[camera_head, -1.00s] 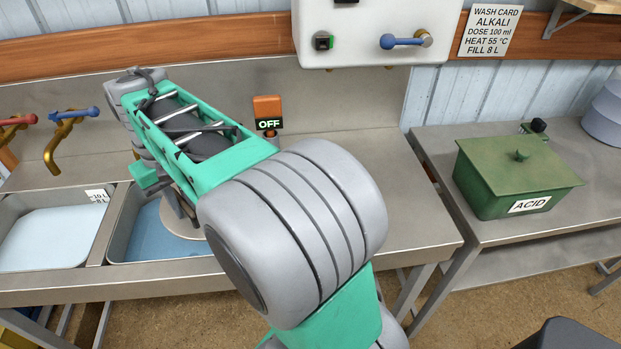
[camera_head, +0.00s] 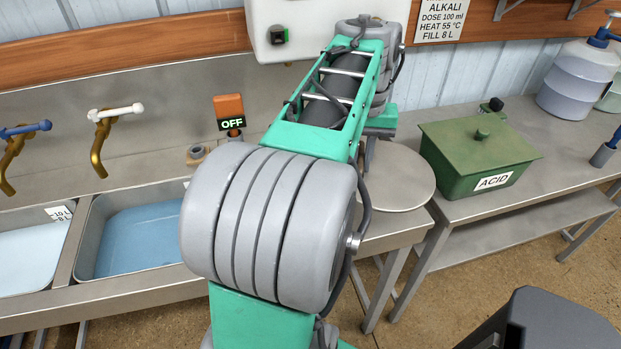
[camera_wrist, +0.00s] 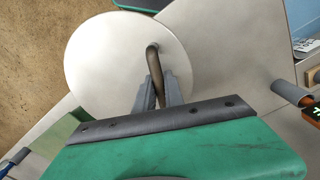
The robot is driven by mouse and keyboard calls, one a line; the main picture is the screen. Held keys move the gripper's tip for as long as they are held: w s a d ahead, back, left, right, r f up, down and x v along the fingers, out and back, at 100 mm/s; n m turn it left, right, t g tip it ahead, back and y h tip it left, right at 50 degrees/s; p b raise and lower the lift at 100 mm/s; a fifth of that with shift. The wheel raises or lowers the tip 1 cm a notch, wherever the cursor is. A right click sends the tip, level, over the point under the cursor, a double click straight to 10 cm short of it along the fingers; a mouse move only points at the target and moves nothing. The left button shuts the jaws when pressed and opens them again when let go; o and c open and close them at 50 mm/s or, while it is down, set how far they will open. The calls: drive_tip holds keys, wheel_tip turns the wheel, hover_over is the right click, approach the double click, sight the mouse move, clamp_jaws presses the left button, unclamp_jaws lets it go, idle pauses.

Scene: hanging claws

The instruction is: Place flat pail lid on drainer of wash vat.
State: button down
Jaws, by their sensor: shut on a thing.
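The flat pail lid (camera_head: 408,180) is a round, pale metal disc, roughly level, at the drainer's right end in the head view. In the wrist view the lid (camera_wrist: 105,65) has a bent brown handle, and my gripper (camera_wrist: 160,98) is shut on that handle. The lid covers the drainer's edge in both views. I cannot tell its height above the steel.
A green ACID tank (camera_head: 468,160) stands on a steel bench just right of the lid. The OFF switch box (camera_head: 230,112) rises behind the drainer. Basins with bluish liquid (camera_head: 140,240) lie left, below taps (camera_head: 105,135). A dark grey bin (camera_head: 545,325) stands at front right.

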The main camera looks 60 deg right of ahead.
drive_tip(key=w+f, duration=0.2)
drive_tip(key=w, duration=0.2)
drive_tip(key=w+a+f, duration=0.1)
drive_tip(key=w+f, duration=0.2)
drive_tip(key=w, duration=0.1)
drive_tip(key=w+a+f+p, duration=0.1)
drive_tip(key=w+f, duration=0.2)
drive_tip(key=w, duration=0.1)
drive_tip(key=shift+w+a+f, duration=0.1)
drive_tip(key=shift+w+f, duration=0.2)
drive_tip(key=shift+f, duration=0.1)
drive_tip(key=f, duration=0.3)
drive_tip(key=shift+w+a+f, duration=0.1)
drive_tip(key=shift+w+f, duration=0.2)
drive_tip(key=shift+f, duration=0.1)
drive_tip(key=c, duration=1.4)
unclamp_jaws()
drive_tip(key=shift+c, duration=0.2)
